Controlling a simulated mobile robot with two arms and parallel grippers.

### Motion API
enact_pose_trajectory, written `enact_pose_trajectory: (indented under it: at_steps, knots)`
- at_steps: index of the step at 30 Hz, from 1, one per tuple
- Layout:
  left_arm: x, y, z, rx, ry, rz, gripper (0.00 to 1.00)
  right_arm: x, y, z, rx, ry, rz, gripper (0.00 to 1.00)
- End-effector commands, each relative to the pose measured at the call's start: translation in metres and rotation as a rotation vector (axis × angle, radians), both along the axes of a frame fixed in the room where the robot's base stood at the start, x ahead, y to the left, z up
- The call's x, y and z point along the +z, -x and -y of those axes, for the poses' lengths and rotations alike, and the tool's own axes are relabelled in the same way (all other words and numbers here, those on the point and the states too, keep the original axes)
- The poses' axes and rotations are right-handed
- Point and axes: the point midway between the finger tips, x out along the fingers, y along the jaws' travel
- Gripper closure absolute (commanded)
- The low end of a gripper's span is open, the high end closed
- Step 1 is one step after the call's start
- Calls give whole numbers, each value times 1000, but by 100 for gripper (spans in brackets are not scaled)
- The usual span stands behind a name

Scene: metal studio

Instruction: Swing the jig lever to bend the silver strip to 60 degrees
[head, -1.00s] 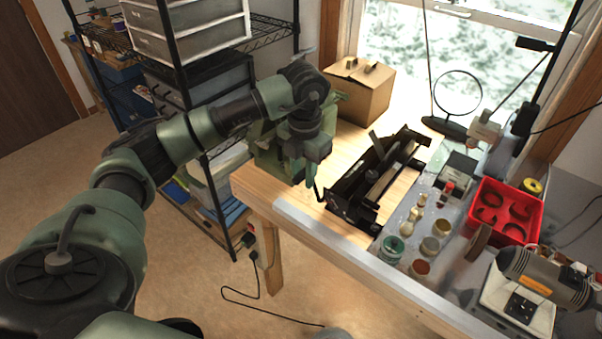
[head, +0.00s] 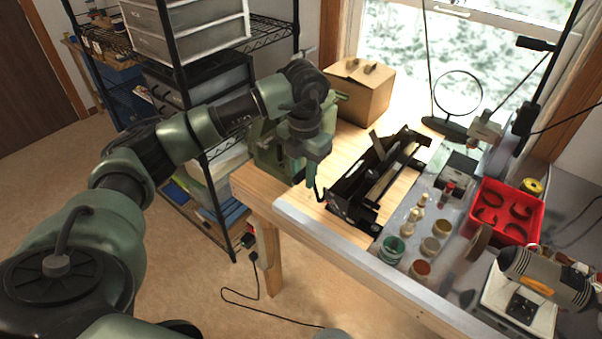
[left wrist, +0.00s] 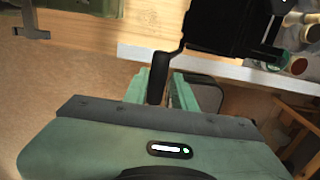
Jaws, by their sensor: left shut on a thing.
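The black bending jig (head: 345,209) lies on the wooden bench, to the right of my left gripper (head: 312,176). Its thin black lever bends out from the jig's near left end. In the left wrist view the lever handle (left wrist: 159,76) stands between the green fingertips of my left gripper (left wrist: 160,92), which are shut on it. The jig body (left wrist: 222,22) shows just beyond. I cannot clearly make out the silver strip or its angle; the jig's inside is dark and small. My right gripper is not in view.
A green machine (head: 268,150) stands on the bench just left of my left gripper. A cardboard box (head: 360,92) is behind. Several small jars (head: 391,250) and a red tray (head: 530,207) stand to the right. The bench's front edge (head: 330,235) runs close below the gripper.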

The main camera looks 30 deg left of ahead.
Motion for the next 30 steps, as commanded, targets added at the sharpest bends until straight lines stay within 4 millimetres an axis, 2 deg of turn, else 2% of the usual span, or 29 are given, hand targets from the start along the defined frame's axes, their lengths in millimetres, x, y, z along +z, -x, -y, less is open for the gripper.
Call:
enact_pose_trajectory:
  at_steps: [1,30]
  knots:
    - [-5,5,13,-26,22,-17,100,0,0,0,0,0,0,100]
    - [-5,5,13,-27,22,-17,100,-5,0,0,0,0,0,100]
